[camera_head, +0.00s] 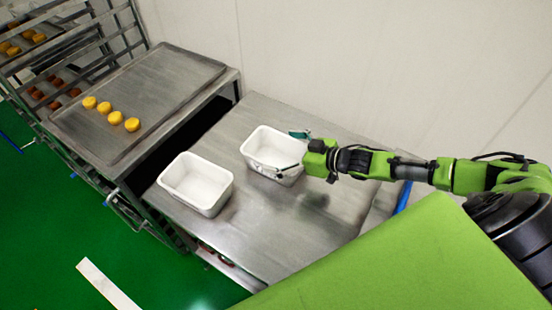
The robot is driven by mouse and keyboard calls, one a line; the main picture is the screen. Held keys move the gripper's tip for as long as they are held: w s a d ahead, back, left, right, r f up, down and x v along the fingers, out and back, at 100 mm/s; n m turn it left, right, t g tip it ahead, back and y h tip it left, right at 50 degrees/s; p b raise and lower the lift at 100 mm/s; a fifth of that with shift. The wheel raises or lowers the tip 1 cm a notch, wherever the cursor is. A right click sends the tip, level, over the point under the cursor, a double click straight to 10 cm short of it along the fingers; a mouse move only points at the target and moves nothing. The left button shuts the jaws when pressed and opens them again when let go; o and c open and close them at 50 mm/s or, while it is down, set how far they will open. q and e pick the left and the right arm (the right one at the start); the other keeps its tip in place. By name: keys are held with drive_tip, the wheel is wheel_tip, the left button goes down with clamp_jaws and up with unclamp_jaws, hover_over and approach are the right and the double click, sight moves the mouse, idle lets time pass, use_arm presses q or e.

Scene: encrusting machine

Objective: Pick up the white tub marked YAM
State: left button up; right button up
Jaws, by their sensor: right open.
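Two white open tubs stand on the steel table. The nearer tub (196,183) is at the left, and the farther tub (262,147) is to its upper right. No YAM marking can be read on either, so I cannot tell which one bears it. My right gripper (287,153) is open at the right side of the farther tub. One finger is near the tub's back right corner and the other is in front of its right wall. I cannot tell whether they touch it. My left gripper is not in view.
The steel table (245,225) has free room in front of the tubs. A steel tray (165,85) with several yellow round pieces (115,117) lies on a stand at the left. A rack (70,60) with more pieces is at the upper left. A pale wall (330,60) stands behind.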

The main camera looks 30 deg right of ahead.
drive_tip(key=shift+w+a+f, duration=0.25)
drive_tip(key=shift+w+a, duration=0.1)
drive_tip(key=shift+w, duration=0.2)
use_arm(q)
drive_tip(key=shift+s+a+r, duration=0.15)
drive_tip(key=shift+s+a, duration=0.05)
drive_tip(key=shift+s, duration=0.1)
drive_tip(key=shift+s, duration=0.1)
use_arm(e)
drive_tip(key=c, duration=1.5)
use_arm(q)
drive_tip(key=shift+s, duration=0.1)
